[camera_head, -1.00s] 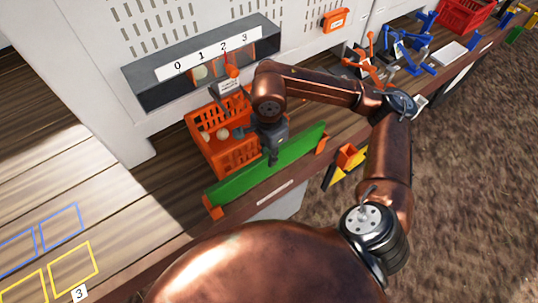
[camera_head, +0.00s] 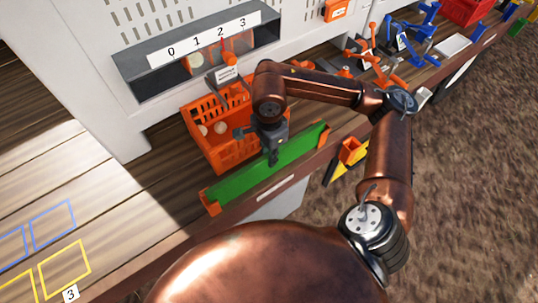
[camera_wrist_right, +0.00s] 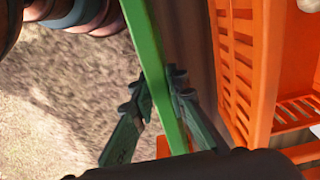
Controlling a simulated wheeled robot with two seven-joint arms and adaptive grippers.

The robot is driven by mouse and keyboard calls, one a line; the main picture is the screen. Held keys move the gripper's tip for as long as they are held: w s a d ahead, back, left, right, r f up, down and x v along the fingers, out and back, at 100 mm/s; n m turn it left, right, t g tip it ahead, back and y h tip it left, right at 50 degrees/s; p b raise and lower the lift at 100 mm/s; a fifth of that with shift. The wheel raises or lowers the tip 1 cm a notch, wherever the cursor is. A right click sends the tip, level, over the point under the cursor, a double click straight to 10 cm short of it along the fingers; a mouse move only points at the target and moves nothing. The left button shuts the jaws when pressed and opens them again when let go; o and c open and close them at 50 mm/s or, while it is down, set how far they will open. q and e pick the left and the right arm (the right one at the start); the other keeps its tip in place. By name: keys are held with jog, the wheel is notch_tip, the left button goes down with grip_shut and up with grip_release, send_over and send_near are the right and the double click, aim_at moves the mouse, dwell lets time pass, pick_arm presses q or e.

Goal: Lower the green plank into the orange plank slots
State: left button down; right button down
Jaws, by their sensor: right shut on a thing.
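The green plank (camera_head: 240,182) stands on edge along the front of the wooden bench, in front of the orange crate. Its ends are at the orange plank slots, the left slot (camera_head: 209,202) and the right slot (camera_head: 323,138). Whether it is fully seated in them I cannot tell. My right gripper (camera_head: 272,158) is shut on the plank's upper edge near its middle. In the right wrist view the green plank (camera_wrist_right: 158,70) runs between the two fingers (camera_wrist_right: 160,100). My left gripper is not in view.
The orange crate (camera_head: 235,152), with onions in it, stands just behind the plank. A grey chute (camera_head: 190,73) numbered 0 to 3 is on the white machine behind. Orange and blue clamp-like tools (camera_head: 383,68) lie to the right.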

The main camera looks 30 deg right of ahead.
jog(key=c, duration=1.8)
grip_release()
